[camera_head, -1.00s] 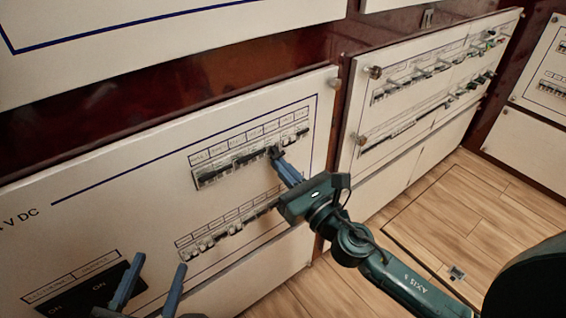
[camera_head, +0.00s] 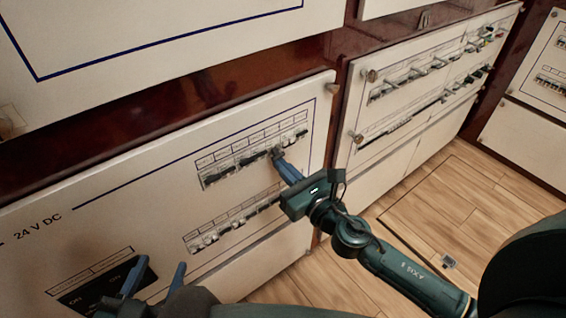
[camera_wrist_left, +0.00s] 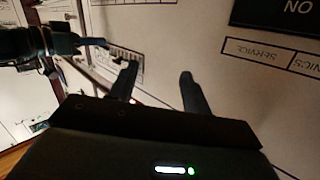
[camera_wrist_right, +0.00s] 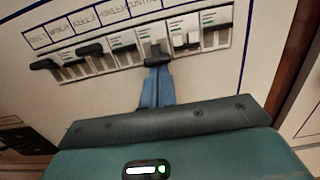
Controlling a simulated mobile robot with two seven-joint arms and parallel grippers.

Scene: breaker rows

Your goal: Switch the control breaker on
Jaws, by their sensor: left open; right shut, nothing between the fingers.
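The upper breaker row (camera_head: 252,158) is on the lower left panel, and it shows close up in the right wrist view (camera_wrist_right: 122,57). Its small labels are blurred; one in the right wrist view looks like "CONTROL". My right gripper (camera_head: 279,154) is shut and empty. Its tips are at a breaker in the right part of the row (camera_wrist_right: 157,62) and cover part of it; I cannot tell whether they touch its lever. My left gripper (camera_head: 155,274) is open and empty in front of the panel's lower left; its two fingers show apart in the left wrist view (camera_wrist_left: 156,82).
A lower breaker row (camera_head: 235,227) runs below the upper one. A black switch block (camera_head: 85,294) marked ON is behind my left gripper. Another breaker panel (camera_head: 357,110) with knobs stands to the right. Wooden floor (camera_head: 490,215) lies open at the lower right.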

